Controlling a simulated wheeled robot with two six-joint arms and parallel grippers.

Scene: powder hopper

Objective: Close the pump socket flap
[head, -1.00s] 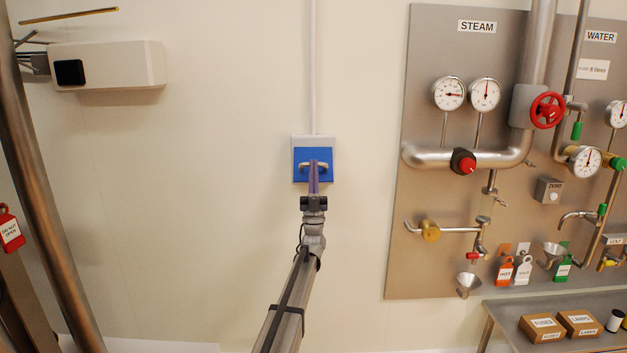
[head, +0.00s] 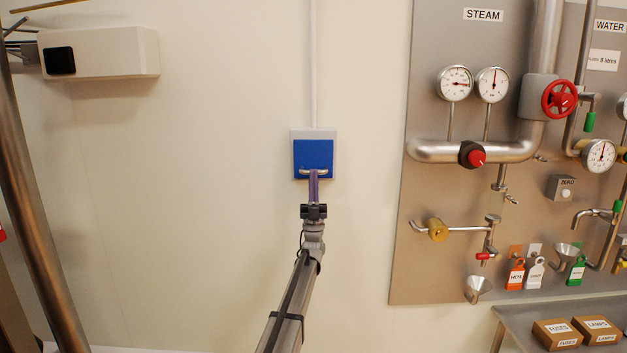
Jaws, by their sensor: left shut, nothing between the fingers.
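The pump socket is a pale grey square housing (head: 333,135) on the wall. Its blue flap (head: 313,153) covers most of the front and looks flat against the housing, though a small gap cannot be ruled out. A pale bar handle (head: 303,171) runs along the flap's lower edge. My left gripper (head: 313,176) is shut and empty, its tips at the handle and hiding its middle. I cannot tell whether they touch. My right gripper is not in view.
A conduit (head: 313,60) runs up from the socket. The steel steam panel (head: 425,240) with pipes, gauges and valves stands to the right, above a bench with boxes. A white wall box (head: 110,52) hangs at upper left. The wall around the socket is bare.

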